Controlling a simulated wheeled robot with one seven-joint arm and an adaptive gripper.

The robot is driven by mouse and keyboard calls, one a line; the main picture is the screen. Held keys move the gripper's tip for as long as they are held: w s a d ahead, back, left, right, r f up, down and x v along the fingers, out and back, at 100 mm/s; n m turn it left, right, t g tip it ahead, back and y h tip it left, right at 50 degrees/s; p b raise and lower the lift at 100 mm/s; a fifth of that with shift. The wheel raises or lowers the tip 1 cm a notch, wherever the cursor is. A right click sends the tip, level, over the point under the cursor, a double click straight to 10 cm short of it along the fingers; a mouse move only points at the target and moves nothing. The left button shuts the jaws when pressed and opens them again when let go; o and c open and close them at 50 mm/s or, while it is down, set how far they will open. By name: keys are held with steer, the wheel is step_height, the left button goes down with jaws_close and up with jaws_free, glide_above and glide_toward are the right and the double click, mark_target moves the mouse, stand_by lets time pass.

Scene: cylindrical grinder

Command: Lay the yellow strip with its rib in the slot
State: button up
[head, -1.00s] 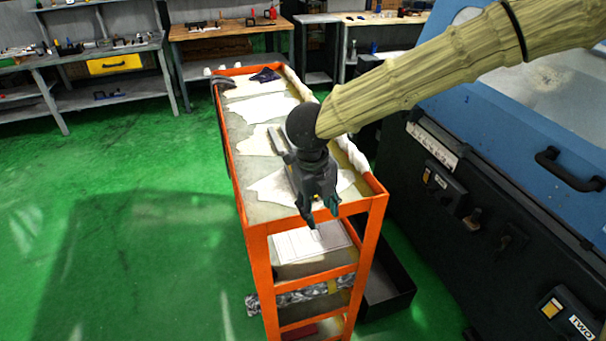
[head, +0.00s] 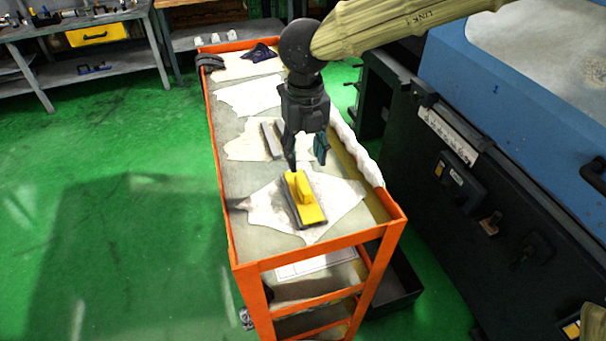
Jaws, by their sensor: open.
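The yellow strip (head: 311,212) lies on a grey block (head: 291,210) on a pale cloth near the front of the orange cart. A raised yellow part stands up from the strip's middle. I cannot tell whether a rib sits in a slot underneath. My gripper (head: 306,162) points down just behind and above the strip's far end. Its fingers are apart, with nothing seen between them. Two grey bars (head: 267,140) lie side by side on another cloth behind, with a narrow gap between them, partly hidden by my gripper.
The orange cart (head: 222,205) has a raised rim and more pale cloths. A dark cloth (head: 260,52) lies at its far end. A white roll (head: 355,150) runs along the right side. The blue and black machine (head: 530,120) stands close on the right.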

mark_target(304, 184)
steer(key=shift+w+f, duration=0.2)
steer(key=shift+w, duration=0.05)
steer(key=shift+f, duration=0.4)
steer(key=shift+s+f+p, duration=0.5)
steer(key=shift+s+f, duration=0.2)
steer(key=shift+f, duration=0.15)
steer(key=shift+s+f, duration=0.1)
steer(key=shift+f, duration=0.25)
steer(key=shift+w+f+p, duration=0.15)
steer(key=shift+w+f, duration=0.2)
steer(key=shift+f, duration=0.2)
steer(key=shift+w+f+p, duration=0.15)
steer(key=shift+w+f, duration=0.15)
steer(key=shift+f, duration=0.25)
steer(key=shift+s+f+p, duration=0.2)
steer(key=shift+f+p, duration=0.1)
steer(key=shift+p, duration=0.05)
steer(key=f+p, duration=0.1)
steer(key=f, duration=0.2)
steer(key=shift+a+f, duration=0.1)
steer(key=shift+a, duration=0.1)
steer(key=shift+w+f, duration=0.1)
steer(key=shift+f, duration=0.25)
